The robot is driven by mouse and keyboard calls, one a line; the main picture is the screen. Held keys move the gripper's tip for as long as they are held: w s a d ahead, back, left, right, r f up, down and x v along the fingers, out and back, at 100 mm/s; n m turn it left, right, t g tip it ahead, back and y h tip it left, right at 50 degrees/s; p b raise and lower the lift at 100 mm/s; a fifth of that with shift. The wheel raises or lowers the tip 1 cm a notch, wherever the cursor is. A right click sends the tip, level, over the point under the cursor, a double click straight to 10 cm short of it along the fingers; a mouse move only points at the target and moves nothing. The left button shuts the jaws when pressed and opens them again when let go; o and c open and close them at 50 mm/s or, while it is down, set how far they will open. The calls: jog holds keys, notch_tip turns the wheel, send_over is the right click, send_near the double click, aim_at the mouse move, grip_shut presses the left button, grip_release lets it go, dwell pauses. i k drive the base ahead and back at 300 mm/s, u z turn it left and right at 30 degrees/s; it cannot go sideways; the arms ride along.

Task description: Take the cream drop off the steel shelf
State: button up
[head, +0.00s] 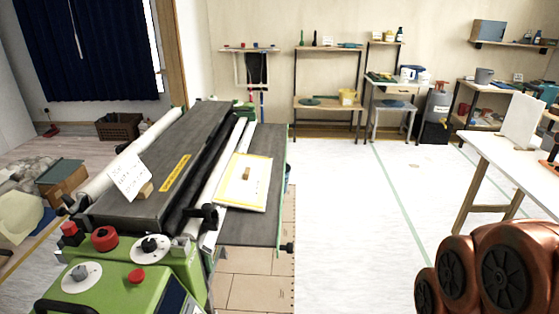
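A cream sheet (240,192), likely the cream drop, lies flat in the head view on a dark grey shelf (268,146) at the right side of a green pasting machine (128,290). The sheet has a yellowish edge, and a small brown block (246,173) rests on it. The shelf looks like the steel shelf, though its material is hard to tell. Copper-coloured links of my arm show at the bottom right, well away from the sheet. My gripper is not in view.
The white floor (340,210) right of the machine is clear. A white-topped table (525,165) with an upright white board stands at the right. Benches with tools line the back wall. Dark rollers and a lettered card (127,177) are on the machine.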

aim_at(243, 183)
jog(key=u, duration=0.4)
jog(key=i, duration=1.4)
jog(key=u, duration=1.25)
jog(key=i, duration=0.25)
